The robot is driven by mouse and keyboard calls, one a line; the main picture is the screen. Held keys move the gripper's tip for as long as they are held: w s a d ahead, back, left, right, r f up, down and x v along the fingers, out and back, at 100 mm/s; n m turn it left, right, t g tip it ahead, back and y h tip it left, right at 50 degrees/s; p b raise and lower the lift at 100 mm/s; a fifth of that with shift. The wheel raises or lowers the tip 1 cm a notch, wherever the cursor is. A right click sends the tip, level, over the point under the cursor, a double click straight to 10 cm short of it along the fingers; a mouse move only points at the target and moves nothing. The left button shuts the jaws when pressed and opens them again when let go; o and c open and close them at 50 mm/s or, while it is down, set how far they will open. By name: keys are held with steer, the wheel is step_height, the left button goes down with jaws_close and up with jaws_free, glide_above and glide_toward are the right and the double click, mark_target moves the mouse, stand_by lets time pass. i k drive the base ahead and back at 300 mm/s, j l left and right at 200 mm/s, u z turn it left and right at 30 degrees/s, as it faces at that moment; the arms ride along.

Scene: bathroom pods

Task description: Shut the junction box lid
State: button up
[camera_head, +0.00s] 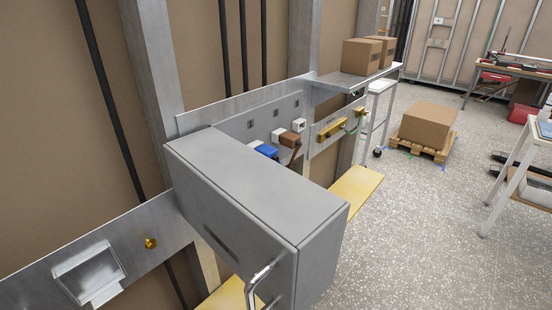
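A large grey metal box-shaped body (245,195) juts out from the wall in the middle of the view. It has a dark slot on its near face and a bright bar handle (258,283) near its outer lower end. I cannot tell whether this is the junction box itself or its lid swung out. At the lower left, a small square metal frame (90,272) with a slanted flap below it is set on a wall strip. I cannot tell whether it belongs to the junction box. My gripper is not in view.
Behind the grey body, a wall panel (232,126) carries blue, brown and white fittings. A brass knob (150,243) sits on the near strip. A shelf (352,82) holds cartons. A carton (427,122) rests on a pallet.

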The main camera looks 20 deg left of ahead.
mark_target(281, 232)
steer(key=l+u, duration=0.1)
steer(key=u, duration=0.8)
steer(key=l+u, duration=0.15)
steer(key=u, duration=0.7)
steer(key=j+z, duration=0.25)
steer(key=k+j+z, duration=0.2)
steer(key=j, duration=0.25)
steer(key=k+j+z, duration=0.1)
steer(key=j+z, duration=0.15)
steer(key=j, duration=0.15)
